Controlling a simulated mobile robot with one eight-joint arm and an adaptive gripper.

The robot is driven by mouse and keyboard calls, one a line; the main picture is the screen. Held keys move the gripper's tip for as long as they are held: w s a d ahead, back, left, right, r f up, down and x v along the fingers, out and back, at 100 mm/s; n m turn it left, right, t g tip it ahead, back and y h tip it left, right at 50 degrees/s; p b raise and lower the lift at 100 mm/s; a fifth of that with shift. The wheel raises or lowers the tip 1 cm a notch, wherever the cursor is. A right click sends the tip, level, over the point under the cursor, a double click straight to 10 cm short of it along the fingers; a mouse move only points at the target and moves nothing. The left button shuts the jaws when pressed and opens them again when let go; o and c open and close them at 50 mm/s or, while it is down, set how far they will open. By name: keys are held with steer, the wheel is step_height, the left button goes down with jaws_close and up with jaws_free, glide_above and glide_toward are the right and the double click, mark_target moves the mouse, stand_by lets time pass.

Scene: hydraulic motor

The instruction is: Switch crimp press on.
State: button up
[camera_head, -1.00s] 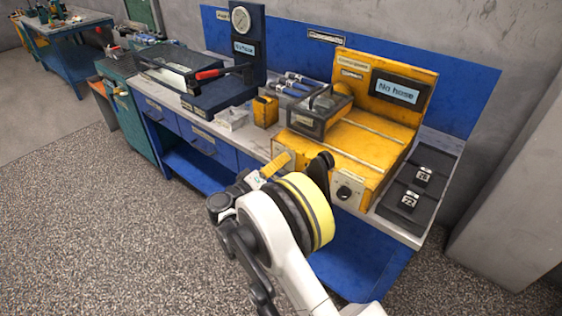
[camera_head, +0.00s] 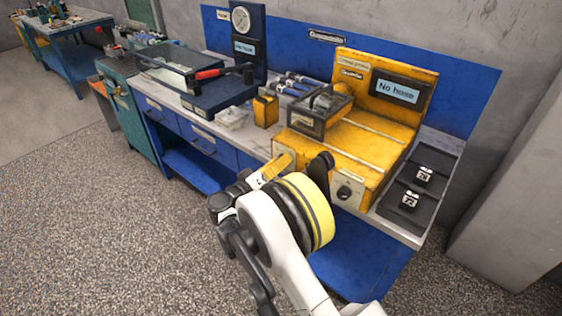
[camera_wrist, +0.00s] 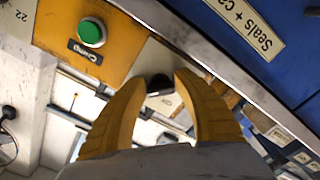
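The crimp press (camera_head: 385,150) is the yellow machine at the right of the bench, with a display reading "No hose" (camera_head: 398,91). In the wrist view its front has a green button (camera_wrist: 92,32) labelled "Crimp" and a pale plate beside it. A black knob (camera_wrist: 160,83) on that plate shows between my fingertips. My gripper (camera_wrist: 158,78) has its yellow fingers apart, one on either side of the knob; I cannot tell whether they touch it. In the head view my gripper (camera_head: 284,160) is at the left of the press front, its tips near the pale plate.
Another dark knob (camera_head: 344,191) is on the press's right front. A black tray (camera_head: 440,160) with small numbered blocks lies right of the press. A yellow holder (camera_head: 265,110) and a blue gauge machine (camera_head: 210,95) stand left. The blue drawers (camera_head: 205,140) are below the bench edge.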

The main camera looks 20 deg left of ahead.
steer(key=shift+o, duration=1.2)
steer(key=v, duration=1.2)
